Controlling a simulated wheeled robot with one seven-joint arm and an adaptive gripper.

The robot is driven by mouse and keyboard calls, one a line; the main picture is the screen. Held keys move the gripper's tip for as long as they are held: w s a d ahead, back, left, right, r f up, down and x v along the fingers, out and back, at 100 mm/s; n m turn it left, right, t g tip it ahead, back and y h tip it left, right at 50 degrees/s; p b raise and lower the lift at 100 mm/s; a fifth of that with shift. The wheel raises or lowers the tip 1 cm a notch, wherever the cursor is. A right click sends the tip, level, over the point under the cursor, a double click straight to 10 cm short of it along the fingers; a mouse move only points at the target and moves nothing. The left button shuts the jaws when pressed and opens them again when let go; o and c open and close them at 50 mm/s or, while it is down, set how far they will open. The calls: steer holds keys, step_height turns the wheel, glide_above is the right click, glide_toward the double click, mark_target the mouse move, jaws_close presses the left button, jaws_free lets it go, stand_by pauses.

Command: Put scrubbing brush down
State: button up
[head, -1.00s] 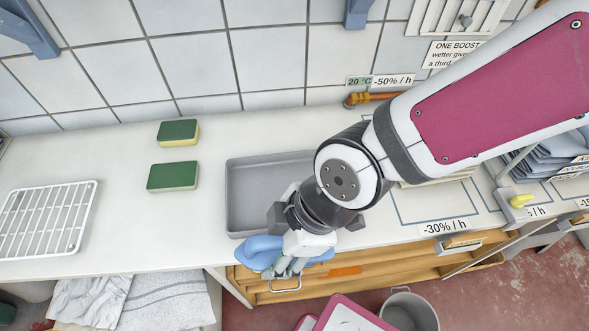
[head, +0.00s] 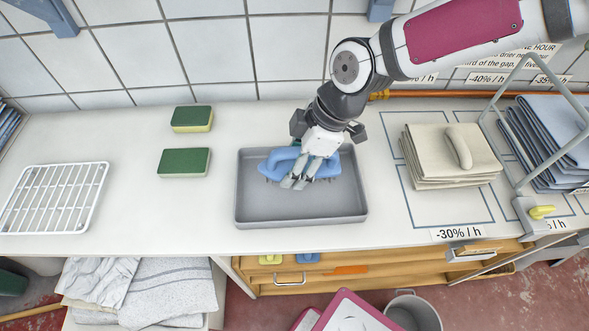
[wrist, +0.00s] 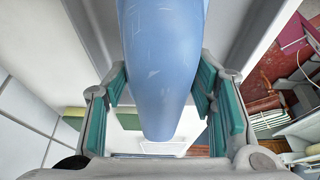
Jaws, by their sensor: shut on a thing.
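The scrubbing brush (head: 276,163) has a blue body and lies level in my gripper (head: 300,178), over the grey tray (head: 262,208) on the counter. My gripper is shut on the brush's middle, with a finger on each side. In the wrist view, the blue brush (wrist: 162,70) fills the space between the green finger pads. Bristles show faintly beneath the brush in the head view. I cannot tell whether they touch the tray floor.
Two green-and-yellow sponges (head: 184,162) lie left of the tray. A white wire rack (head: 52,198) is farther left. Folded beige cloths (head: 440,165) and blue cloths (head: 545,135) are at right. The counter between rack and tray is partly clear.

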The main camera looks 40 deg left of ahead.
steer(key=shift+f, duration=1.5)
steer(key=shift+f, duration=0.2)
steer(key=o, duration=1)
steer(key=shift+r, duration=0.1)
steer(key=v, duration=1.2)
steer(key=shift+r+p, duration=0.1)
steer(key=shift+p, duration=0.2)
